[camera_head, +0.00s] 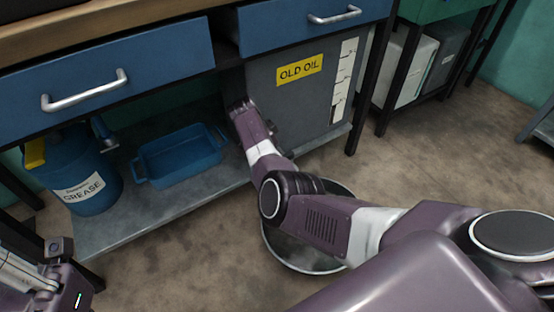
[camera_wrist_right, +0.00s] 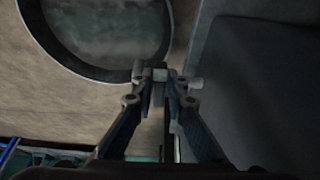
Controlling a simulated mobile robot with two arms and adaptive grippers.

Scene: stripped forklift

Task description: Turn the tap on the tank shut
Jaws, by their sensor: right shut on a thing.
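The grey tank (camera_head: 298,108) with a yellow "OLD OIL" label stands under the bench; its dark side fills the right of the right wrist view (camera_wrist_right: 258,85). My right arm reaches to the tank's lower left, where its hand hides the tap in the head view. In the right wrist view my right gripper (camera_wrist_right: 160,76) is shut on a small part beside the tank, apparently the tap; the fingers cover most of it, so its angle cannot be told. My left gripper (camera_head: 60,248) is at the lower left edge, partly cut off, away from the tank.
A round pan (camera_head: 300,262) lies on the floor under my right arm; it also shows in the right wrist view (camera_wrist_right: 112,30). A blue tray (camera_head: 180,158) and a blue grease drum (camera_head: 85,178) stand on the low shelf (camera_head: 150,212). Blue drawers (camera_head: 110,70) overhang them.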

